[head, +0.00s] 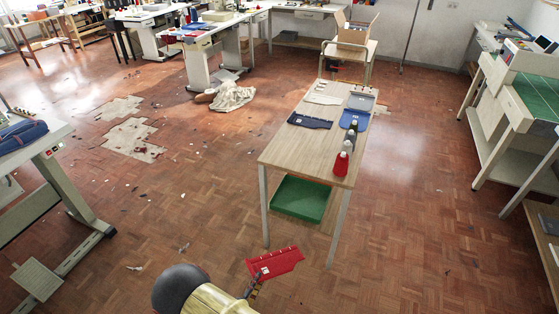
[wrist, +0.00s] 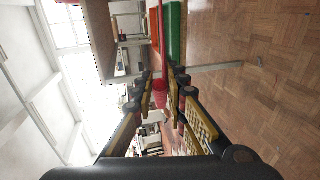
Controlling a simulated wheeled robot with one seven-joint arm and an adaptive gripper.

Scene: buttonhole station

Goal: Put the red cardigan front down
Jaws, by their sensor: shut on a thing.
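The red cardigan front (head: 275,263) is a flat panel with a row of small pale marks along one edge and a white tag. My gripper (head: 254,284) is shut on it at its lower left end and holds it in the air, in front of the near end of the wooden table (head: 319,152). In the wrist view the panel shows edge-on as a red strip (wrist: 160,93) between the fingers of my gripper (wrist: 164,84). The fingers hide part of it.
A green crate (head: 300,199) sits below. The tabletop's near left part is bare.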

